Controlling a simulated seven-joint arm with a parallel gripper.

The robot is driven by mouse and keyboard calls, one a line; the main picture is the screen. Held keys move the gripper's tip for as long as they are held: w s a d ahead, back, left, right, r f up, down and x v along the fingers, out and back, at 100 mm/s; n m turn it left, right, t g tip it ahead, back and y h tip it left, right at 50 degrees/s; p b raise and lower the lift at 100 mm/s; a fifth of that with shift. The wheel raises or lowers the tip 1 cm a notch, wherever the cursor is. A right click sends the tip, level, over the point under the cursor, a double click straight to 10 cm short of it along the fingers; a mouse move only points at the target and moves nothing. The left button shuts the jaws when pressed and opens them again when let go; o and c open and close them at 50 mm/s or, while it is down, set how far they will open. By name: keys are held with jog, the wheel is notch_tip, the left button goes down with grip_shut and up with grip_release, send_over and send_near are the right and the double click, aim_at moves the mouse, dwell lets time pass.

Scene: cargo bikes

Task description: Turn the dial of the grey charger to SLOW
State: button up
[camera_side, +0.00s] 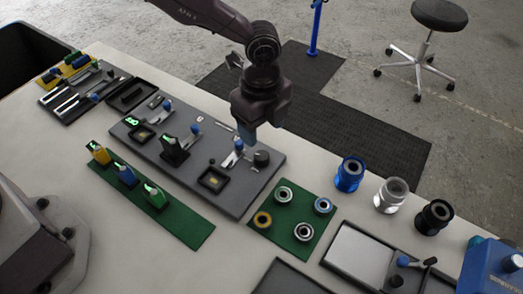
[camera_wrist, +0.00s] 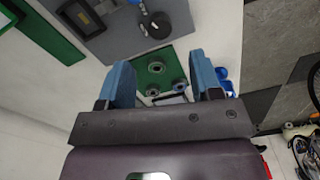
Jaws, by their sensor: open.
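A long dark grey panel (camera_side: 235,200) on the bench carries several small fixtures with blue-tipped levers. A dark round knob (camera_side: 261,158) stands near its right end, and I take it for the dial; it also shows in the wrist view (camera_wrist: 156,26). I cannot read any SLOW mark or the knob's setting, and cannot tell which part is the grey charger. My gripper (camera_side: 247,137) is above the panel's right end, close to the knob in the side view. In the wrist view its blue fingers (camera_wrist: 166,78) are apart with nothing between them, and the knob lies beyond them.
A green mat with several rings (camera_side: 285,240) lies right of the panel. Blue (camera_side: 349,174), silver (camera_side: 391,196) and black (camera_side: 434,217) hubs stand farther right. A blue-tipped lever (camera_side: 238,147) stands just left of the knob. Another green mat (camera_side: 186,222) holds upright green-topped items.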

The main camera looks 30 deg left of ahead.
aim_at(261, 155)
notch_tip(261, 155, down, 8)
jog(key=shift+f, duration=0.2)
jog(key=c, duration=0.9)
